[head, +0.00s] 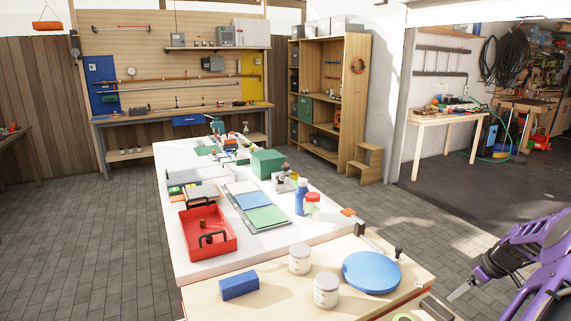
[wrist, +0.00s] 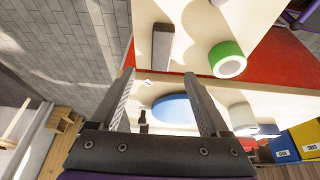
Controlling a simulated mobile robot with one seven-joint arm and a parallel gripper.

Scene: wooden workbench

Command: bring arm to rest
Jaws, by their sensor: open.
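My gripper (head: 458,292) is at the lower right in the head view, off the right side of the near wooden bench (head: 265,302), with my purple arm behind it. In the wrist view its two grey fingers (wrist: 159,76) are spread wide with nothing between them. The bench top and a round blue disc (wrist: 175,108) show beyond the fingers. I see no contact between the fingers and any object.
The near bench holds a blue block (head: 239,285), two white jars (head: 326,290) and a blue disc (head: 371,271). A green-rimmed roll (wrist: 227,59) shows in the wrist view. A red tray (head: 207,233) sits on the white table. Tiled floor (head: 80,240) is clear at left.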

